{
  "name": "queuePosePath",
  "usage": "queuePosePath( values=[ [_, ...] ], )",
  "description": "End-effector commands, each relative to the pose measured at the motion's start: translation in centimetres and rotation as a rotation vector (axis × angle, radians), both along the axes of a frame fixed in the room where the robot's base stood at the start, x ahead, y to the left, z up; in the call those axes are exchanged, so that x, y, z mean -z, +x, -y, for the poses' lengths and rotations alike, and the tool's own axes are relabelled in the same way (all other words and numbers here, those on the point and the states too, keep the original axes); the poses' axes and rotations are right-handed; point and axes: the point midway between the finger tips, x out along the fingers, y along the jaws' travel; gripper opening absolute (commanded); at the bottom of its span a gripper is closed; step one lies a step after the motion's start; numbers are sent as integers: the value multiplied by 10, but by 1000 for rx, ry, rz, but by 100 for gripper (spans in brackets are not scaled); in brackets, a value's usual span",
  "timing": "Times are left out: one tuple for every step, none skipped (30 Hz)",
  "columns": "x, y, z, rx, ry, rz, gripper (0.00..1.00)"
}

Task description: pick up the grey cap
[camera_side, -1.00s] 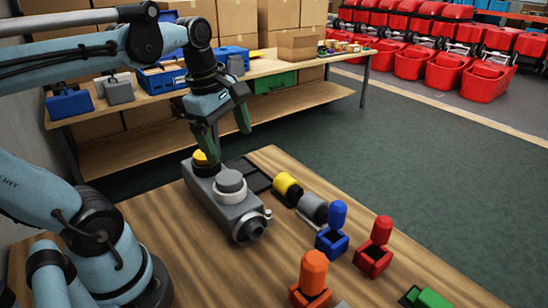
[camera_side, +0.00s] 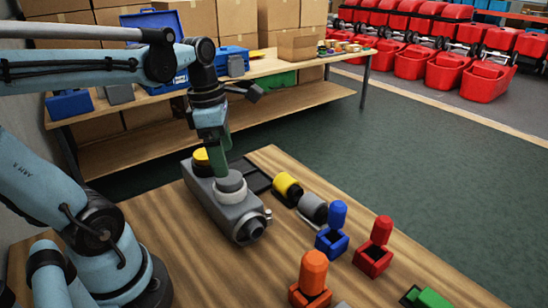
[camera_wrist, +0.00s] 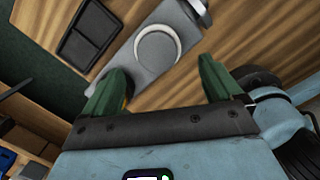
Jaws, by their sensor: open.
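The grey cap (camera_side: 230,181) sits on a white ring on top of the grey tank (camera_side: 238,211). In the wrist view the grey cap (camera_wrist: 157,49) appears as a round disc inside its pale ring, ahead of and between the fingertips. My gripper (camera_side: 220,168) points down just above and behind the cap in the side view, its green fingers overlapping there. In the wrist view my gripper (camera_wrist: 161,68) has its fingers wide apart with nothing between them. I cannot tell the exact height gap to the cap.
A yellow cap (camera_side: 201,157) stands on the tank's far end, close to the fingers. A black tray (camera_side: 256,179) lies beside the tank. A yellow cylinder (camera_side: 287,186) and a grey one (camera_side: 313,207) lie to the right. Blue, red and orange containers stand nearer the front.

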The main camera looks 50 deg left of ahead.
Motion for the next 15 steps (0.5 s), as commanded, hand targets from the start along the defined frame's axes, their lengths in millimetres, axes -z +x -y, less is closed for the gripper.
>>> queuePosePath(
  values=[
    [3,0,0,0,0,0,92],
    [4,0,0,1,0,0,92],
    [5,0,0,1,0,0,92],
    [6,1,0,1,0,0,92],
    [7,1,0,1,0,0,92],
    [8,1,0,1,0,0,92],
    [11,1,0,1,0,0,92],
    [13,2,0,1,0,0,92],
    [17,3,-1,1,0,0,92],
    [21,3,-1,1,0,0,92],
    [24,4,-1,1,0,0,92],
    [29,4,-2,0,0,0,92],
    [32,5,-2,1,0,0,92],
    [36,5,-2,1,0,0,92],
    [40,6,-2,1,0,0,92]
  ],
)
